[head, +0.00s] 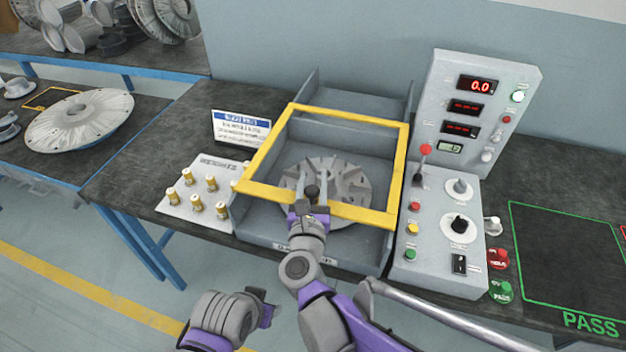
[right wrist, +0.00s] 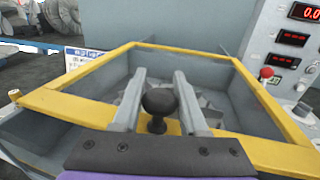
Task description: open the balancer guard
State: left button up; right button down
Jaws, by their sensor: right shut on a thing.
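The balancer guard (head: 272,147) is a yellow frame over the grey balancer housing (head: 255,222); I cannot tell whether its front edge is slightly raised. A finned grey rotor (head: 345,180) shows through it. My right gripper (head: 309,198) is at the guard's front bar, shut on the guard's black knob (right wrist: 160,101). In the right wrist view its two fingers (right wrist: 160,100) stand on either side of the knob, with the yellow frame (right wrist: 85,106) around them. My left gripper (head: 266,314) is low in front of the bench, away from the guard; its jaws are unclear.
A control panel (head: 440,205) with a red-knobbed lever (head: 425,150) stands close right of the guard. A plate with several brass-coloured pegs (head: 170,207) and a sign (head: 241,128) are at left. A green-outlined PASS area (head: 565,260) lies clear at far right.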

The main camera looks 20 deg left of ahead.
dwell(0.3)
jog(key=p, duration=0.1)
send_near(342, 143)
jog(key=w+a+r, duration=0.1)
jog(key=w, duration=0.1)
jog(key=w+a+r, duration=0.1)
jog(key=w, duration=0.1)
jog(key=w+a+r, duration=0.1)
jog(key=w+a, duration=0.1)
jog(key=shift+w+a+r, duration=0.1)
jog(key=shift+w+r, duration=0.2)
jog(key=shift+w, duration=0.05)
jog(key=w+p, duration=0.1)
jog(key=w, duration=0.6)
jog(key=w+p, duration=0.2)
jog(key=w, duration=0.5)
jog(key=shift+d, duration=0.2)
jog(key=shift+f, duration=0.1)
jog(key=shift+s, duration=0.1)
jog(key=shift+c, duration=2.2)
grip_release()
jog(key=s, duration=0.3)
jog(key=s+d, duration=0.1)
jog(key=s, duration=0.3)
jog(key=s+d, duration=0.1)
jog(key=s, duration=0.2)
jog(key=shift+s+b, duration=0.35)
jog(key=shift+b, duration=0.05)
